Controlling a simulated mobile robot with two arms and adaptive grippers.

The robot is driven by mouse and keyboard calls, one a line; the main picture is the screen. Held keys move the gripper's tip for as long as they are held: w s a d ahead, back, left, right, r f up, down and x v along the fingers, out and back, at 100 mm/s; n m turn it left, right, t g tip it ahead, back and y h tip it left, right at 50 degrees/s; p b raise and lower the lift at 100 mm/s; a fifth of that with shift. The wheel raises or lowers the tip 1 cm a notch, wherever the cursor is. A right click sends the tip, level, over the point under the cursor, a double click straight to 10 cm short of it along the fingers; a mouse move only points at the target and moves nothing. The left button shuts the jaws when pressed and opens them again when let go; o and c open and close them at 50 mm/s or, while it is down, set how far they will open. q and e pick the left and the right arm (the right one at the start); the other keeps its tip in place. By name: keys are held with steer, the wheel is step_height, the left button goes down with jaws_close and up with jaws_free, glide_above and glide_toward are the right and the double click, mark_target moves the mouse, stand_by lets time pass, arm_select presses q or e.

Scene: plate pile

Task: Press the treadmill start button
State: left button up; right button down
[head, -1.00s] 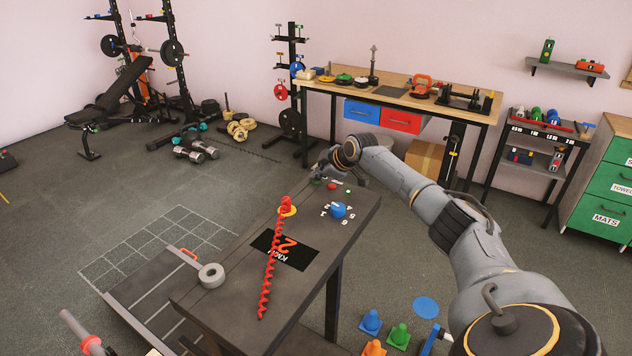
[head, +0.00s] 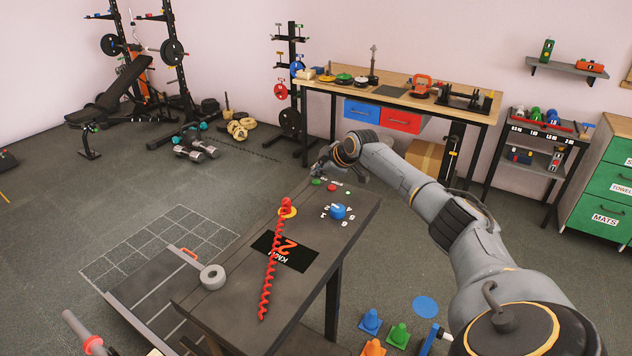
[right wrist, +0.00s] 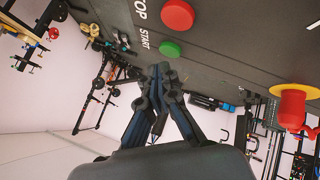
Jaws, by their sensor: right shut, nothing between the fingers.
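The treadmill console (head: 225,300) is a dark slanted panel in the middle of the head view. Its green start button (head: 316,182) is at the far end, beside the red stop button (head: 332,187). In the right wrist view the green button (right wrist: 170,49) carries the label START, and the red button (right wrist: 177,15) the label STOP. My right gripper (right wrist: 160,72) is shut and empty, its fingertips just short of the green button in that view; I cannot tell whether they touch. In the head view my right gripper (head: 320,168) is above the console's far end. My left gripper is not in view.
A red coiled cord (head: 268,265) runs from a red and yellow key (head: 287,208) down the console. A blue knob (head: 338,211) and a grey tape roll (head: 212,277) are also on it. A workbench (head: 400,96) stands behind; small cones (head: 371,322) are on the floor.

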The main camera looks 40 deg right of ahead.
mark_target(318, 183)
steer(key=shift+r, duration=0.15)
step_height(318, 183, up, 5)
steer(key=p, duration=0.3)
steer(key=shift+p, duration=0.35)
steer(key=shift+f, duration=0.25)
